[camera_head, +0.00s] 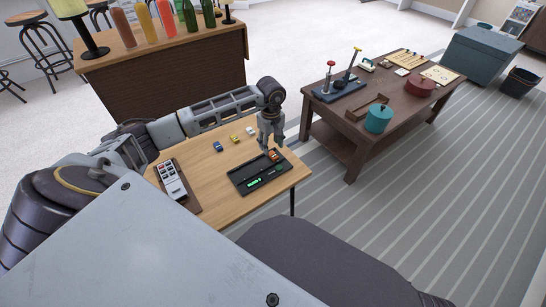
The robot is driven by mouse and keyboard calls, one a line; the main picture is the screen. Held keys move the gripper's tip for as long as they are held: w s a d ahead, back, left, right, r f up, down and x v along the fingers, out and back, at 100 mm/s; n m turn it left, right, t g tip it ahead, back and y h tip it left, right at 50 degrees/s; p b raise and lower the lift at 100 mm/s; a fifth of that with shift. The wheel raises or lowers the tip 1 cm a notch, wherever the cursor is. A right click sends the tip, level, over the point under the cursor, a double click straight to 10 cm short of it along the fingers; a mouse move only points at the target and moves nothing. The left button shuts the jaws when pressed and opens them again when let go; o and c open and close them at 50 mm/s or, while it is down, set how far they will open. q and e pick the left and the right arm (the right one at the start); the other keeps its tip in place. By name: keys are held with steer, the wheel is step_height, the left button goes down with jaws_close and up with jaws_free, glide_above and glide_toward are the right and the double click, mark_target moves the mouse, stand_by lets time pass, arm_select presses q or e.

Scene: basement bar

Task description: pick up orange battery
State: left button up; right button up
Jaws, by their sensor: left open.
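An orange battery (274,156) is at the far right end of a black charger-like tray (243,176) on the light wooden table (214,178). My left gripper (273,147) is open and points down right over the orange battery. Its fingers hide part of the battery. I cannot tell whether they touch it. My right gripper is not in view.
Small blue (218,147), yellow (235,139) and white (250,131) pieces stand behind the tray. A brown holder with pale items (172,180) is at the table's left. A dark wooden table (340,124) bearing a teal pot (379,119) stands to the right.

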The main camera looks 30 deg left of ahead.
mark_target(273, 154)
arm_select(q)
steer(key=shift+f, duration=0.1)
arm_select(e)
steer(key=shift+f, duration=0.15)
arm_select(q)
steer(key=shift+d+f, duration=0.1)
steer(key=shift+f, duration=0.1)
steer(key=f, duration=0.1)
steer(key=f+b, duration=0.1)
steer(key=f, duration=0.1)
steer(key=shift+w+d+f, duration=0.1)
steer(key=shift+d+f, duration=0.15)
steer(key=shift+d, duration=0.05)
steer(key=shift+f+b, duration=0.3)
steer(key=shift+f, duration=0.25)
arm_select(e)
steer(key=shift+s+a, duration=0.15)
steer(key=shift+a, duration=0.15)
